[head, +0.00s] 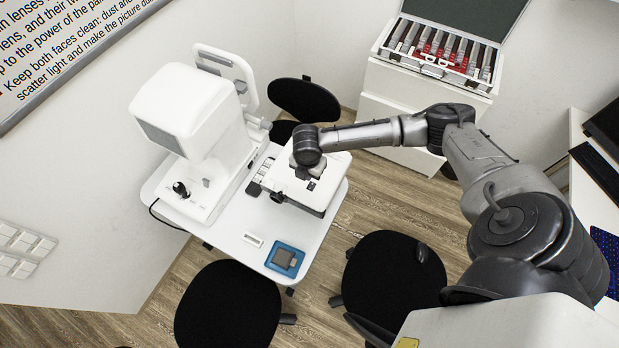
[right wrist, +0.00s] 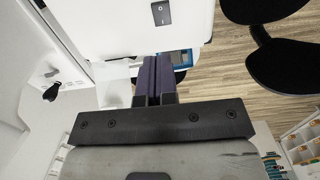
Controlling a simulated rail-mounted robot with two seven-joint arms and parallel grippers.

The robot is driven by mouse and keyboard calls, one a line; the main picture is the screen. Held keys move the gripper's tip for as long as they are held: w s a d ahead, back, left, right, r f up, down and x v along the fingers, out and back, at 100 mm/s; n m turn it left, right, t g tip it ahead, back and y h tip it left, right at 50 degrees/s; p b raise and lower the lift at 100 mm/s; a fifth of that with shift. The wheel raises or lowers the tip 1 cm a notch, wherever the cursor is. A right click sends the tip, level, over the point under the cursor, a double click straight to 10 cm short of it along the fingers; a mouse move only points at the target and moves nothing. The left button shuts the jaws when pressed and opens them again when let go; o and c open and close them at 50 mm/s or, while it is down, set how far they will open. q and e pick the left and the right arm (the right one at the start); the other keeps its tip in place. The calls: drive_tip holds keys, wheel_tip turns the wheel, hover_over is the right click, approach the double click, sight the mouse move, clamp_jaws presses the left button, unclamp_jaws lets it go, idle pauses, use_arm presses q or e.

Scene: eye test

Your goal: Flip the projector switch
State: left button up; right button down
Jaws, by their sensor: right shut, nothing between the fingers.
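The projector looks to be the white box (head: 322,190) on the white table, under my right gripper. A small black rocker switch (head: 311,186) is on its top face. In the right wrist view the switch (right wrist: 160,12) sits on the white face (right wrist: 120,25), beyond the fingertips and apart from them. My right gripper (head: 308,174) is over the box, close to the switch; its fingers in the wrist view (right wrist: 155,62) are shut and empty. I cannot tell whether the fingertips touch the box, nor the switch's position. My left gripper is not in view.
A large white eye-test machine (head: 190,110) stands left of the box on the table (head: 225,235). A blue tray (head: 285,259) with a grey item is at the table's front. Black stools (head: 393,280) stand around. An open lens case (head: 440,62) sits on a white cabinet behind.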

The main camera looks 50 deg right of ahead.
drive_tip(key=r, duration=0.5)
drive_tip(key=shift+a+r, duration=0.1)
drive_tip(key=shift+a, duration=0.15)
idle(0.4)
